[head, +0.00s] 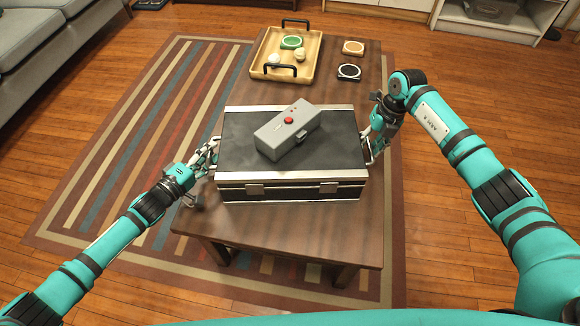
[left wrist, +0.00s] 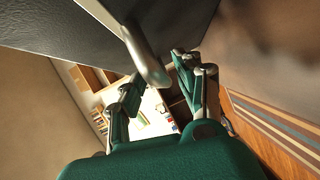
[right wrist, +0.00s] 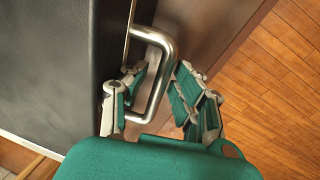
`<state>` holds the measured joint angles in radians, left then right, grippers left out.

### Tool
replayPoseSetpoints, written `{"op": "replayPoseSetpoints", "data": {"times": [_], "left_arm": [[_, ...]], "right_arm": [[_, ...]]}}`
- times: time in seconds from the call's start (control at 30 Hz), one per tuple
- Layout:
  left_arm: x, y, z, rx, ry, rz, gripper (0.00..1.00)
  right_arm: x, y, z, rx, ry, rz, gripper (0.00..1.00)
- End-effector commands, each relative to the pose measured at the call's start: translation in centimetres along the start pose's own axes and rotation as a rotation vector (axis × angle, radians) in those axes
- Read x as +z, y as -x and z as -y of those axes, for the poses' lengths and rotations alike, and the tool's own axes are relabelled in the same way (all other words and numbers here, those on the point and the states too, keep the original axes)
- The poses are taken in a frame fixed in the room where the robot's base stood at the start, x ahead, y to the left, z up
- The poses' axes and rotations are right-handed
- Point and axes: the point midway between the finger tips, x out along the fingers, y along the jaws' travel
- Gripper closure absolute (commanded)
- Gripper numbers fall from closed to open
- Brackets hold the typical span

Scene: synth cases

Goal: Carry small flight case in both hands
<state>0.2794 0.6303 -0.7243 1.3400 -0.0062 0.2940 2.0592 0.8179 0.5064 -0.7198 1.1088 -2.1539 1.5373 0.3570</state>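The black flight case (head: 235,140) with silver edges rests on the wooden table (head: 376,225). A grey box with a red button (head: 285,133) lies on its lid. My left gripper (head: 208,160) is at the case's left end. In the left wrist view the metal handle (left wrist: 148,62) lies between its spread fingers. My right gripper (head: 372,138) is at the right end. In the right wrist view the handle (right wrist: 166,72) passes between its fingers, which stand apart with gaps beside the bar. Neither gripper is closed on a handle.
Behind the case a wooden tray (head: 258,65) with black handles holds a green-topped item and small round things. Two coasters, one tan (head: 353,47) and one black (head: 349,72), lie right of it. A sofa (head: 40,40) stands at far left; a striped rug lies under the table.

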Motion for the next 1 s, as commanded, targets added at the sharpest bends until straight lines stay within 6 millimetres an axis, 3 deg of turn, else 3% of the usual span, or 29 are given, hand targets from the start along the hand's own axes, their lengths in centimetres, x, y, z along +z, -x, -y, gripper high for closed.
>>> {"op": "replayPoseSetpoints", "data": {"times": [0.03,0.3,0.67,1.0], "left_arm": [[0.1,0.0,0.0,0.001,0.001,0.001,0.61],[0.1,-0.1,-0.1,0.002,0.001,0.002,0.27],[0.1,0.6,0.1,0.0,0.001,0.002,0.27],[0.1,7.2,0.2,-0.005,0.001,0.003,0.27]], "right_arm": [[0.0,0.0,-0.1,0.001,0.001,0.0,0.71],[0.0,0.0,-0.2,0.003,0.003,0.0,0.71],[0.0,0.0,-0.2,0.003,0.003,0.0,0.71],[0.0,0.0,-0.2,0.003,0.003,0.0,0.71]]}}
